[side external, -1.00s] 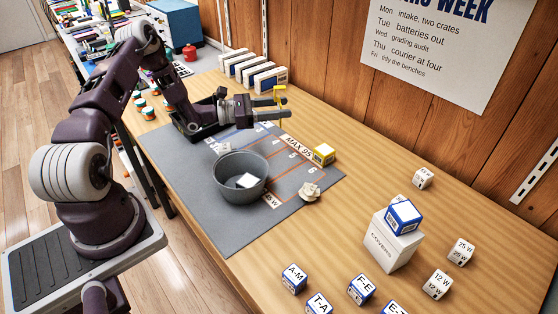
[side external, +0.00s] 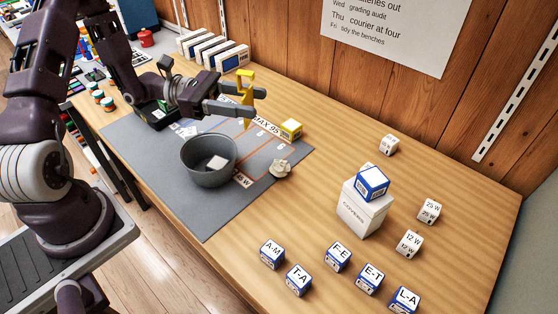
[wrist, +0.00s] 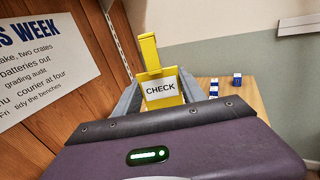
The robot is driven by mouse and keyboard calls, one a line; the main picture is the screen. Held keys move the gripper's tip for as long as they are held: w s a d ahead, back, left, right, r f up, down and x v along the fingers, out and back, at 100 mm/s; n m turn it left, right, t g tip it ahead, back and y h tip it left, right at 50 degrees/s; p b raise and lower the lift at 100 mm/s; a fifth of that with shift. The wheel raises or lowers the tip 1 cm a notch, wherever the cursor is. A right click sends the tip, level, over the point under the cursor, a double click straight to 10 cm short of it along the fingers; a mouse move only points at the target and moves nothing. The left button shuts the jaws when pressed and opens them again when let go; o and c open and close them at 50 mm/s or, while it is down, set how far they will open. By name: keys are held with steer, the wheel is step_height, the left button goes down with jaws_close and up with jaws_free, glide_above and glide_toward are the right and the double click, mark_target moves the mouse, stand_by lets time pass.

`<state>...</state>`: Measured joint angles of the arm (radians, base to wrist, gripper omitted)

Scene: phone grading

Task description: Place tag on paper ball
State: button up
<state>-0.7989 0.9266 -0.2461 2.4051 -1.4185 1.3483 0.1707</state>
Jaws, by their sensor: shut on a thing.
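My gripper (side external: 246,103) is shut on a yellow tag (side external: 246,89) and holds it above the far part of the grey mat. In the wrist view the tag (wrist: 159,86) stands upright between the fingers, with a white label reading "CHECK". A crumpled, off-white paper ball (side external: 281,168) lies at the mat's right edge, nearer the camera than my gripper and to its right. The gripper and tag are apart from the ball. The ball does not show in the wrist view.
A grey bowl (side external: 184,165) with a white block inside stands on the mat (side external: 215,219). A yellow box (side external: 291,129) sits near the gripper. A blue-and-white box (side external: 372,182) tops a white covers box (side external: 361,212). Several lettered cubes line the front. Bare table lies right of the ball.

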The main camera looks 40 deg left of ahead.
steer(key=s+d+f+m+g+y, duration=0.1)
steer(key=s+d+f+m+g, duration=0.25)
steer(key=s+m+g, duration=0.4)
steer(key=s+d+f+m+g, duration=0.3)
steer(key=s+d+m+g, duration=0.15)
steer(key=g, duration=0.65)
steer(key=s+a+f+m+g+y, duration=0.7)
steer(key=m+y, duration=0.5)
steer(key=y, duration=0.4)
steer(key=w+a+r+m+t+y, duration=0.3)
steer(key=w+a+m+t+y, duration=0.5)
steer(key=w+m+t+y, duration=0.5)
steer(key=w+d+r+m+t+y, duration=0.3)
steer(key=w+d+r+m+t, duration=0.65)
steer(key=w+t, duration=0.35)
steer(key=g, duration=0.2)
glide_above(280, 162)
steer(key=shift+n, duration=0.45)
step_height(280, 162, down, 16)
steer(key=shift+r, duration=0.2)
